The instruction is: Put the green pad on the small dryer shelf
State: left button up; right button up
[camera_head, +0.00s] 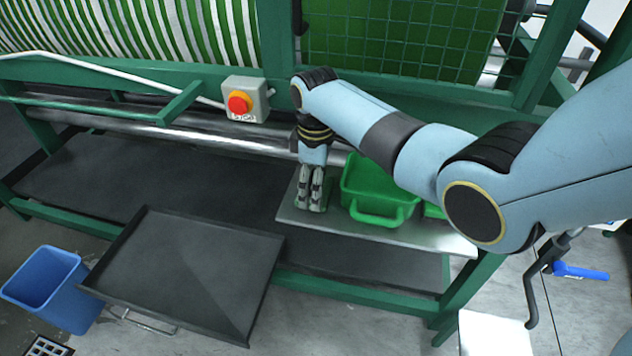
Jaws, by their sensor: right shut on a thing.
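The small dryer shelf (345,224) is a bare metal plate at the lower front of the green machine. My right gripper (311,207) points down over the shelf's left part, with its fingers close together. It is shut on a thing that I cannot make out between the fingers. I cannot clearly identify the green pad; the fingers or my arm may hide it. A green piece (433,211) shows beside the green bin, partly behind my arm, and I cannot tell what it is. My left gripper is out of view.
A green bin (381,208) with a handle stands on the shelf, right of my gripper. A red stop button (240,102) is on the machine at the left. A black tray (190,270) and a blue bin (52,290) are lower left. The shelf's front left is clear.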

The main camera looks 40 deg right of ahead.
jog(key=o, duration=1)
jog(key=shift+f, duration=0.1)
notch_tip(320, 180, up, 12)
jog(key=shift+r, duration=0.15)
jog(key=shift+a, duration=0.1)
